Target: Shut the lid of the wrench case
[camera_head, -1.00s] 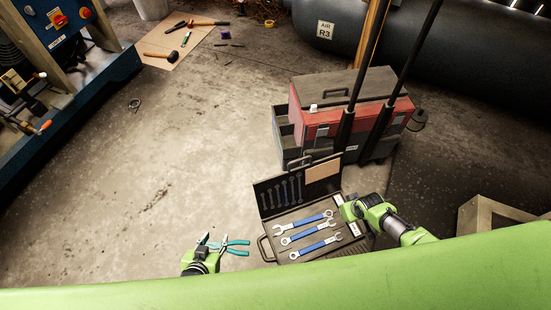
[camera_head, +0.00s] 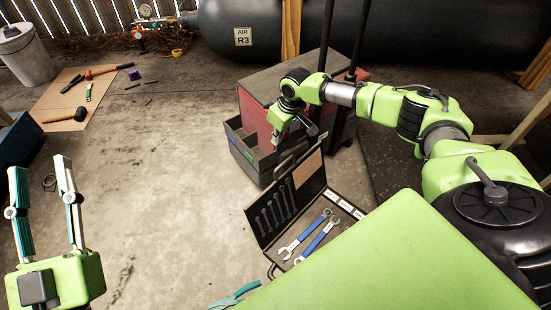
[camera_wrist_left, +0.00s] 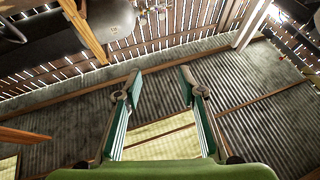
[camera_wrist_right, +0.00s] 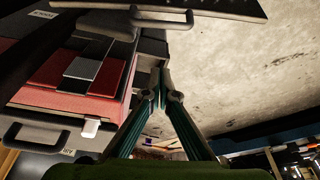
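The wrench case (camera_head: 268,253) lies open on the floor in the head view, its dark lid (camera_head: 270,212) standing up at the back with printed wrench outlines. Blue-handled wrenches (camera_head: 317,242) lie in the base, whose near part is hidden behind my green body. My right gripper (camera_head: 275,140) is behind and above the lid, beside the toolbox, pointing down. Its fingers are together and empty in the right wrist view (camera_wrist_right: 160,80). My left gripper (camera_head: 39,164) is raised at the far left, open and empty; its spread fingers show in the left wrist view (camera_wrist_left: 159,78).
A red and grey toolbox (camera_head: 253,105) with an open dark drawer (camera_head: 243,150) stands close behind the case. Teal pliers (camera_head: 236,298) lie on the floor in front. A mat (camera_head: 62,103) with tools lies at the back left. The floor left of the case is clear.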

